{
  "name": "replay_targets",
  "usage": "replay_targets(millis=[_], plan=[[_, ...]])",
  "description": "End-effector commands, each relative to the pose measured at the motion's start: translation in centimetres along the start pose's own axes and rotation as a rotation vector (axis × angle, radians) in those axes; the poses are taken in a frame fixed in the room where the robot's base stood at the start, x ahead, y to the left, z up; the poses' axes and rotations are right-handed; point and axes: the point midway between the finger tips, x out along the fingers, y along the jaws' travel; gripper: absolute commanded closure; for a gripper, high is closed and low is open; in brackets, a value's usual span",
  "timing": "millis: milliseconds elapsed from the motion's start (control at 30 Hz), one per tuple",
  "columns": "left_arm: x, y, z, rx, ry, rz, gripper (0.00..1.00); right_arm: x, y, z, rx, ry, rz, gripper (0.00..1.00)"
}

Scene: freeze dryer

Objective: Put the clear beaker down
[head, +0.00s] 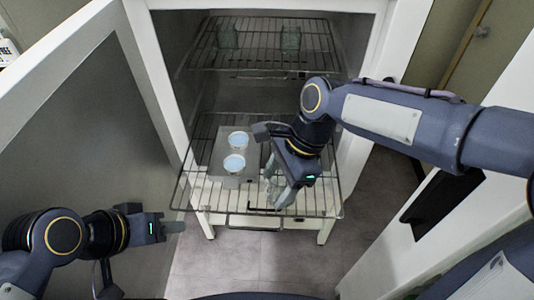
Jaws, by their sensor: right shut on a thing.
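My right gripper (277,192) reaches into the open freeze dryer from the right and is shut on a clear beaker (270,180). The beaker is mostly hidden by the gripper, over the right part of the lower wire shelf (320,200). I cannot tell whether its base touches the shelf. Two containers with pale blue tops or contents, one behind (238,141) and one in front (234,163), stand left of it. My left gripper (174,227) is outside the cabinet at lower left, apart from everything; its finger opening is not clear.
The upper wire shelf (258,62) holds a clear vessel at left (228,38) and another at right (290,40). A grey plate (220,178) lies under the blue-topped containers. The open door (85,130) stands at left; the cabinet's side wall is close on the right.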

Motion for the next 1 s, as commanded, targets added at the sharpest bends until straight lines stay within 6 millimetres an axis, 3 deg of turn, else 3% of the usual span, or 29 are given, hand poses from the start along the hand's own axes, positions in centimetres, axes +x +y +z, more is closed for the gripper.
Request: replay_targets(millis=[300,500,833,1000], plan=[[-1.3,0.6,-0.7,0.0,0.0,0.0,0.64,2.1,-7.4,-3.6,0.006,0.002,0.003,0.65],[-1.7,0.8,-0.8,0.0,0.0,0.0,0.64,5.3,-10.3,-5.9,0.003,0.002,0.003,0.65],[-2.0,0.9,-1.0,0.0,0.0,0.0,0.64,7.2,-12.1,-7.3,0.001,0.0,0.0,0.65],[-2.1,1.0,-1.1,0.0,0.0,0.0,0.64,9.5,-12.1,-8.2,0.001,0.0,0.003,0.65]])
